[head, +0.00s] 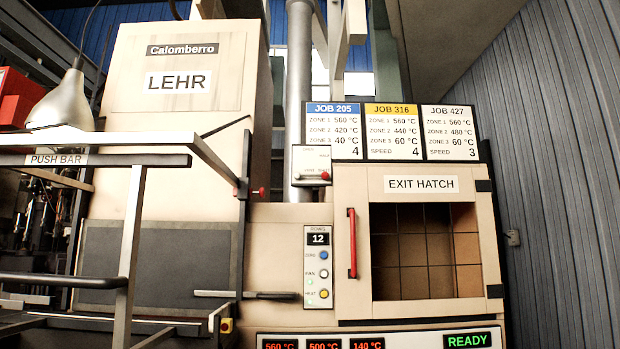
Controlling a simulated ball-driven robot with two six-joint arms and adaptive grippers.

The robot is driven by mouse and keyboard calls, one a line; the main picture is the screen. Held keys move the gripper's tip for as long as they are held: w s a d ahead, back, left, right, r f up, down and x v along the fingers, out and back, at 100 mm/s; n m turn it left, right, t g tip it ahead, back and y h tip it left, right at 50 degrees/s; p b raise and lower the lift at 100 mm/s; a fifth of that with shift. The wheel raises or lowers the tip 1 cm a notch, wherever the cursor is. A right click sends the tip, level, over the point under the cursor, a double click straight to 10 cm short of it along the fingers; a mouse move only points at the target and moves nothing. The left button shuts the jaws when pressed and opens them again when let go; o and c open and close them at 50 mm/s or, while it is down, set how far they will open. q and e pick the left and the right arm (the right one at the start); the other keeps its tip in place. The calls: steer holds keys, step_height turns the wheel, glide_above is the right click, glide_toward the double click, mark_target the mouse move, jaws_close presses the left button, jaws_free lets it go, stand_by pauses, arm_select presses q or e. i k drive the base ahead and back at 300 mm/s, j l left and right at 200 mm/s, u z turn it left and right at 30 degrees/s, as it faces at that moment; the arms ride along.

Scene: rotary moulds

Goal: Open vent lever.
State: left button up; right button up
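The vent lever (325,176) shows in the head view as a short lever with a red knob, low on a small white plate (309,158) in front of the grey vertical pipe (299,80). The plate has small print that seems to read OPEN at its top and VENT and SHUT near its bottom. The red knob is at the lower right of the plate, by the bottom print. Neither of my grippers is in view, so nothing is seen touching the lever.
The exit hatch (352,243) has a red handle beside an opening. A control panel (318,267) shows 12. Job cards (393,132) stand above the hatch. A push bar frame (133,235) and a lamp (62,100) are at the left. A horizontal handle (270,295) sits below the lever.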

mark_target(297, 176)
steer(key=i+j+u, duration=0.15)
steer(key=i, duration=0.4)
steer(key=i+j+u, duration=0.15)
steer(key=i, duration=0.4)
steer(key=i+j+u, duration=0.15)
steer(key=i, duration=0.4)
